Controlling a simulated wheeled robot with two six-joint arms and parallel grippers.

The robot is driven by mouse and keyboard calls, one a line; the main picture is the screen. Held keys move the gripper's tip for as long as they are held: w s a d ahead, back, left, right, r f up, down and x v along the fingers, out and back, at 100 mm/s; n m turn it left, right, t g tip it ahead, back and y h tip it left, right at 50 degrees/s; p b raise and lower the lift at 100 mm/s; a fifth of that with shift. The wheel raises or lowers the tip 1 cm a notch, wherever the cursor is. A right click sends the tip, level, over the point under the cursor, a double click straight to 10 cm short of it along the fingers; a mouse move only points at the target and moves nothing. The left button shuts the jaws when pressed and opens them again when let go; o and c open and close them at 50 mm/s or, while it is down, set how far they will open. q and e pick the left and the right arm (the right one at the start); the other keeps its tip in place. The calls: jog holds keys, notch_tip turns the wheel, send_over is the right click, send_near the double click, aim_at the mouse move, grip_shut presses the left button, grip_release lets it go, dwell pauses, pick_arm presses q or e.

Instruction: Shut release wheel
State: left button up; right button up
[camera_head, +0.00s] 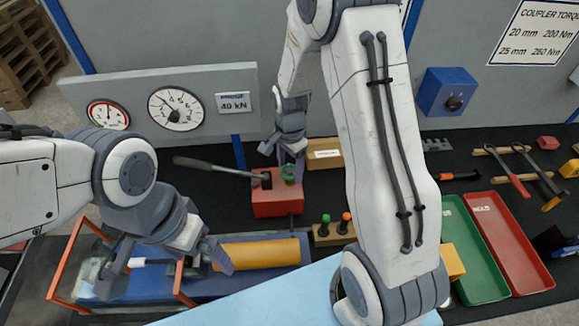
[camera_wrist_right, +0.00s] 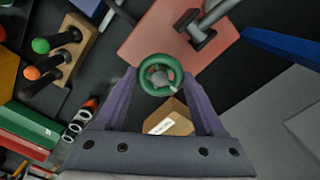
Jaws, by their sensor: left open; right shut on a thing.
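The release wheel (camera_wrist_right: 160,75) is a small green ring with a grey hub on the red pump block (camera_wrist_right: 140,42). In the head view the wheel (camera_head: 289,173) sits on top of the red block (camera_head: 275,202). My right gripper (camera_wrist_right: 160,80) has its two fingers on either side of the wheel and is shut on it. In the head view the right gripper (camera_head: 287,158) comes down over the wheel from above.
A pump lever (camera_head: 215,166) reaches left from the red block. A wooden holder (camera_head: 335,234) with green and orange knobs stands to its right. Two gauges (camera_head: 176,109) are on the panel behind. Green (camera_head: 470,240) and red (camera_head: 510,245) trays lie at the right.

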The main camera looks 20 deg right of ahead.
aim_at(290, 170)
jog(key=shift+w+r+m, duration=0.15)
jog(key=shift+w+m, duration=0.05)
jog(key=shift+m, duration=0.2)
jog(key=o, duration=1.2)
jog(key=shift+o, duration=0.8)
jog(key=shift+s, duration=0.1)
notch_tip(290, 170, up, 10)
jog(key=b, duration=0.2)
jog(key=shift+r, duration=0.2)
jog(key=shift+f, duration=0.1)
notch_tip(290, 170, down, 11)
jog(key=shift+s+r+p, duration=0.15)
jog(key=shift+r+p, duration=0.05)
jog(key=shift+p, duration=0.85)
